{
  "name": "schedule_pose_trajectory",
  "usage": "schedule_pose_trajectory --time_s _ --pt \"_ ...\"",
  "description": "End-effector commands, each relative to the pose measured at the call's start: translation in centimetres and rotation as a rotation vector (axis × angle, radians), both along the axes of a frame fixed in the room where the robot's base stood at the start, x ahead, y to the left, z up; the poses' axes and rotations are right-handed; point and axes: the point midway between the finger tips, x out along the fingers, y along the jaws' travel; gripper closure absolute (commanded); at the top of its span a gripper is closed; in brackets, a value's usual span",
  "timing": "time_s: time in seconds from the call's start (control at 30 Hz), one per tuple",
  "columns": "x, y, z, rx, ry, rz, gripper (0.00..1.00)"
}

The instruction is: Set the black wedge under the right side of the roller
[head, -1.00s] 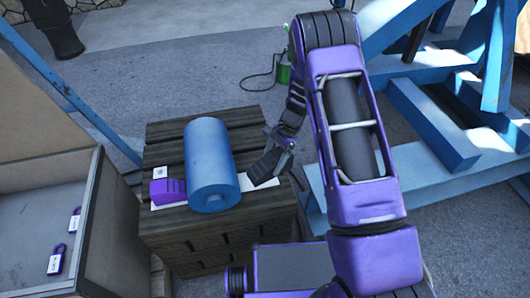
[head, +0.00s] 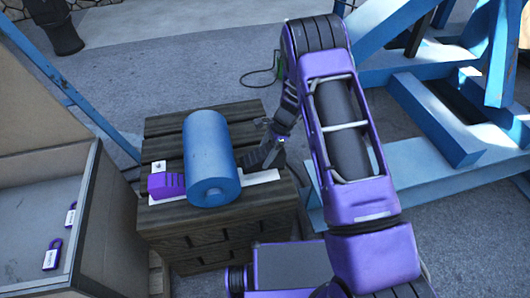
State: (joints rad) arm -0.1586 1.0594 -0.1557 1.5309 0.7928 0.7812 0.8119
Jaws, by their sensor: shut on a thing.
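The blue roller (head: 208,152) lies on a white strip (head: 262,177) on top of a wooden crate (head: 165,128). A purple wedge (head: 158,187) sits against the roller's left side. My gripper (head: 271,153) is at the right of the roller, shut on the black wedge (head: 256,163). The wedge is low over the right part of the strip, close beside the roller. I cannot tell whether it touches the roller or the strip. My dark fingers blend with the wedge and hide part of it.
A small white tag (head: 158,167) lies behind the purple wedge. An open grey box (head: 88,215) with purple padlocks (head: 52,256) stands at the left. A blue frame (head: 430,120) stands at the right, behind my arm. Grey floor lies behind the crate.

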Motion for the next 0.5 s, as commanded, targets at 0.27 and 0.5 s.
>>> schedule_pose_trajectory --time_s 0.27,0.5 --pt "0.1 0.0 -2.3 0.0 -0.001 0.001 1.0" --pt "0.1 0.0 -4.1 0.0 -0.001 0.001 1.0"
